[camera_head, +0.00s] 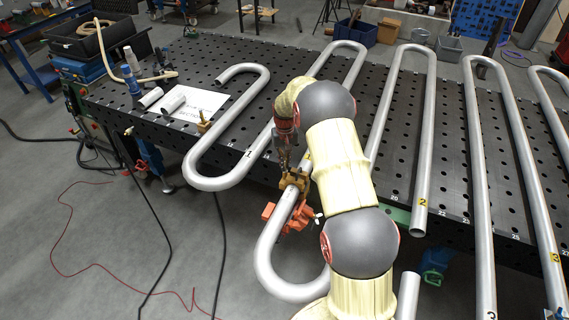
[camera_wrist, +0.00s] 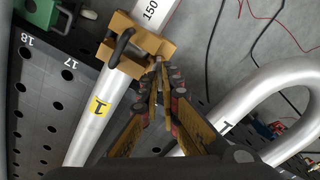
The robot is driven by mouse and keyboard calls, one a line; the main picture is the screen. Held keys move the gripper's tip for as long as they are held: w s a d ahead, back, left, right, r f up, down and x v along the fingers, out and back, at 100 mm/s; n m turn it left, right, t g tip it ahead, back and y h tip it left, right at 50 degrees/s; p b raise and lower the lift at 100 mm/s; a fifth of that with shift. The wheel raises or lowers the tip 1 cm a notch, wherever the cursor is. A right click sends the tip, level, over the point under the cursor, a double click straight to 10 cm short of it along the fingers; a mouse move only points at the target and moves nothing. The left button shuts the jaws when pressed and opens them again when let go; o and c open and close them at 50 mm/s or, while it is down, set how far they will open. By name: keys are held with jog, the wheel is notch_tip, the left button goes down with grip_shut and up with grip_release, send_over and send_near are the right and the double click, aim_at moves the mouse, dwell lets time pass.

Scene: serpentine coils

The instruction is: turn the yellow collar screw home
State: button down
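The yellow collar (camera_wrist: 137,47) sits around a silver tube marked 150 in the wrist view, with a dark handle-like loop on its left side. In the head view the collar (camera_head: 293,180) is partly hidden by my arm, near the table's front edge. My gripper (camera_wrist: 159,78) has its fingers drawn close together at the collar's right side. The collar screw (camera_wrist: 158,61) shows as a small dark piece at the fingertips, which look closed on it. The fingers hide most of it, so how deep it sits cannot be told. My gripper also shows in the head view (camera_head: 288,163).
An orange clamp (camera_head: 283,216) is just below the collar. Bent silver tubes (camera_head: 478,130) run across the black perforated table (camera_head: 235,130). One tube bend (camera_head: 268,272) overhangs the front edge. A white sheet (camera_head: 198,104) and short pipes lie at the back left.

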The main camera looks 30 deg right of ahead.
jog(key=m, duration=0.5)
jog(key=shift+w+d+r, duration=0.15)
jog(key=shift+w+r, duration=0.05)
jog(key=shift+r, duration=0.2)
jog(key=shift+m, duration=0.3)
jog(key=c, duration=2.3)
grip_release()
jog(key=shift+c, duration=0.2)
jog(key=o, duration=0.3)
jog(key=shift+s+f, duration=0.2)
jog(key=shift+f, duration=0.05)
notch_tip(320, 180, up, 12)
